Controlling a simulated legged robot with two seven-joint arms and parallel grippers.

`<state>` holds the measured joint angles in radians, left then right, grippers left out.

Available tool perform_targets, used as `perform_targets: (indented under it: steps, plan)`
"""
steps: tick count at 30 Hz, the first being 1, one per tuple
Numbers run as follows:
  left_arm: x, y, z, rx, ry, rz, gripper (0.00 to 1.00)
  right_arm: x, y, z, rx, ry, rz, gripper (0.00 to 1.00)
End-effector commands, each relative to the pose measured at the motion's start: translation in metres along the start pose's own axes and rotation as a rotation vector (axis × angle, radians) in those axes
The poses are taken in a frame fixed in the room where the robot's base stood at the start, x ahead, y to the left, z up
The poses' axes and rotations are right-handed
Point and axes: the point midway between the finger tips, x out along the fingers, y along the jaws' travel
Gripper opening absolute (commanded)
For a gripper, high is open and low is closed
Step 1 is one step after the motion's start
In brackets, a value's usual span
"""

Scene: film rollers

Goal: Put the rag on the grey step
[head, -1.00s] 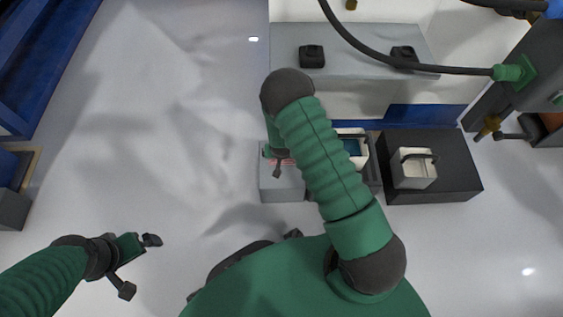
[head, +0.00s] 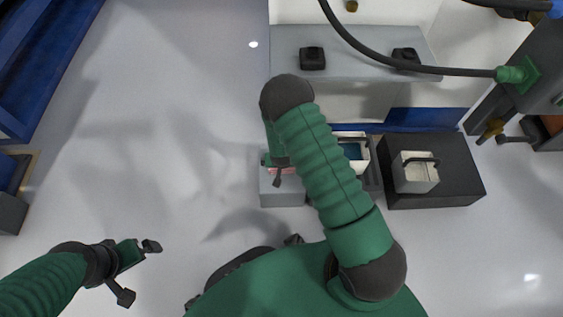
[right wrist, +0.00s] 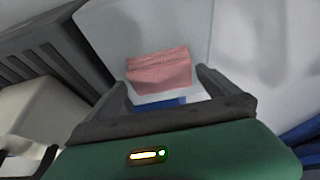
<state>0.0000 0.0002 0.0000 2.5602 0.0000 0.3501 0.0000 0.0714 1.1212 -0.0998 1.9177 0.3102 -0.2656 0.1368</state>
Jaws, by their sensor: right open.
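The pink rag (right wrist: 160,70) lies folded on the light grey step (right wrist: 180,25) in the right wrist view. In the head view a sliver of the rag (head: 286,171) shows on the grey step (head: 283,194), mostly hidden by my right arm. My right gripper (right wrist: 163,86) is open, its two fingers apart on either side of the rag's near edge; I cannot tell whether they touch it. My left gripper (head: 138,272) is open and empty above the floor at the lower left, far from the rag.
Right of the step stand a container with blue contents (head: 352,150) and a black block (head: 455,178) carrying a white bucket (head: 415,175). A grey bench (head: 370,58) is behind. A black hose (head: 400,66) crosses above it.

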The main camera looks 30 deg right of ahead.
Motion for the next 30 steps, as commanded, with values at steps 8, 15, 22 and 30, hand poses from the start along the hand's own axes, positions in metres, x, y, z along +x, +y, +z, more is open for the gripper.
perform_targets:
  steps: [8,15,22,30]
  plan:
    - [-0.048,0.000,-0.012,0.000,0.001,0.000,1.00,-0.080,-0.001,-0.004,-0.001,0.000,-0.001,1.00]
    - [-0.055,0.000,-0.013,0.000,0.000,0.000,1.00,-0.110,-0.006,-0.004,-0.012,-0.006,-0.014,1.00]
    - [-0.054,0.000,-0.013,0.000,0.000,0.000,1.00,-0.238,-0.040,-0.004,-0.215,-0.088,-0.139,1.00]
    - [-0.054,0.000,-0.013,0.000,0.000,0.000,1.00,-0.352,-0.020,0.042,-0.497,-0.154,-0.175,1.00]
